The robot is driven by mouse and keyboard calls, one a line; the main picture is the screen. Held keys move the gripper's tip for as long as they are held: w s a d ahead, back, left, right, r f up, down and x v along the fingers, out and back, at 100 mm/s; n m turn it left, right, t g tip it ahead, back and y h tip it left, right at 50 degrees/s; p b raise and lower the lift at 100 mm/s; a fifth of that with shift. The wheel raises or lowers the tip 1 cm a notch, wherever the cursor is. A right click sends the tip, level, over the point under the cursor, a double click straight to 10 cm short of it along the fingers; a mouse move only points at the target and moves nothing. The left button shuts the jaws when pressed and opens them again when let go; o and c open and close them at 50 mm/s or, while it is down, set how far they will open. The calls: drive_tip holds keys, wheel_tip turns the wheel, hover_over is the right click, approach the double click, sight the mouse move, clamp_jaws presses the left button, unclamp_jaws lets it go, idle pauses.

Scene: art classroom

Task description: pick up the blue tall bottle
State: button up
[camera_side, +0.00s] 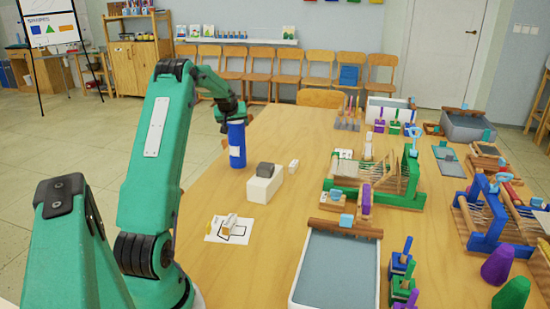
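The blue tall bottle (237,150) stands upright near the left edge of the wooden table, with a white label on its side. My gripper (234,118) is at the top of the bottle, pointing down, with its dark fingers around or just over the upper end. The bottle's top is hidden by the gripper. At this size I cannot tell whether the fingers are closed on it or whether the bottle's base is touching the table.
A white block with a grey top (264,184) stands close to the bottle's right, with a small white piece (293,166) beyond it. A paper sheet (228,230) lies nearer. A green wooden frame (375,190) and a grey-blue tray (337,270) fill the table's right.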

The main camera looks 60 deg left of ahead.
drive_tip(key=c, duration=1.1)
drive_tip(key=shift+r, duration=0.15)
drive_tip(key=shift+r, duration=5)
